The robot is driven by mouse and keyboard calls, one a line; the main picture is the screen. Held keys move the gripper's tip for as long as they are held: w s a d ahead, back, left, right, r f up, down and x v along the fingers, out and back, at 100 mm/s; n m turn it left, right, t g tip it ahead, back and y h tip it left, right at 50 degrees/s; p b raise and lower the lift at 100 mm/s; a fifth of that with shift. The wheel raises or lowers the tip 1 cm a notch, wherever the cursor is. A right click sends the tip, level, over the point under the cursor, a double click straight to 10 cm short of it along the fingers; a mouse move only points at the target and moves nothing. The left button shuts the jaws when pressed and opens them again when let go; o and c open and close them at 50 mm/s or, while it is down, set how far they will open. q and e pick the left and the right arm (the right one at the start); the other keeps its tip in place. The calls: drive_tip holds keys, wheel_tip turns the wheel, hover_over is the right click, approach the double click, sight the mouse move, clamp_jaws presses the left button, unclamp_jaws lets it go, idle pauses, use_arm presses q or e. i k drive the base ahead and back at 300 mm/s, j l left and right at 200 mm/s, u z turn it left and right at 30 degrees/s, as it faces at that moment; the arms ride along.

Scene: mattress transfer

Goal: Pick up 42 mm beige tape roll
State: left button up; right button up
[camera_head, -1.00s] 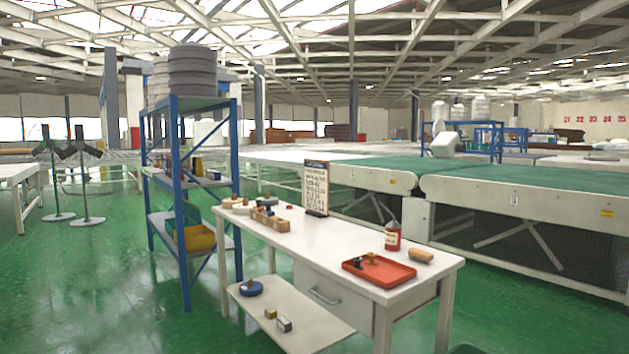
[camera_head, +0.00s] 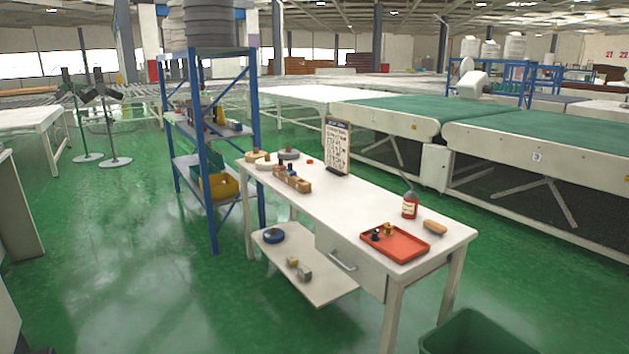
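Two beige rolls lie flat at the far left end of the white worktable (camera_head: 350,207). One beige roll (camera_head: 257,156) is at the back-left corner, and the other beige roll (camera_head: 265,164) is just in front of it. They look close together or touching. I cannot read their widths, so I cannot tell which is 42 mm. A grey roll (camera_head: 289,154) lies to their right. A blue roll (camera_head: 273,236) is on the table's lower shelf. Neither of my grippers is in view.
A wooden organizer (camera_head: 292,179), sign board (camera_head: 337,147), red bottle (camera_head: 410,206) and red tray (camera_head: 396,243) stand on the table. A blue shelf rack (camera_head: 208,150) is behind its left end. A green bin (camera_head: 475,335) is at the bottom right. Green floor (camera_head: 150,260) is free at left.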

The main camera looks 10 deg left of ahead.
sight(250, 156)
drive_tip(key=i+j+u, duration=0.35)
drive_tip(key=i+u, duration=0.15)
drive_tip(key=i, duration=0.15)
drive_tip(key=i+u, duration=0.45)
drive_tip(key=i, duration=0.6)
drive_tip(key=i+z, duration=0.1)
drive_tip(key=i, duration=0.5)
drive_tip(key=i+j, duration=0.15)
drive_tip(key=i, duration=0.4)
drive_tip(key=i+j+z, duration=0.1)
drive_tip(key=i+z, duration=0.25)
drive_tip(key=i+j+z, duration=0.3)
drive_tip(key=i, duration=0.25)
drive_tip(key=i+j+z, duration=0.35)
drive_tip(key=i+l, duration=0.05)
drive_tip(key=i, duration=0.05)
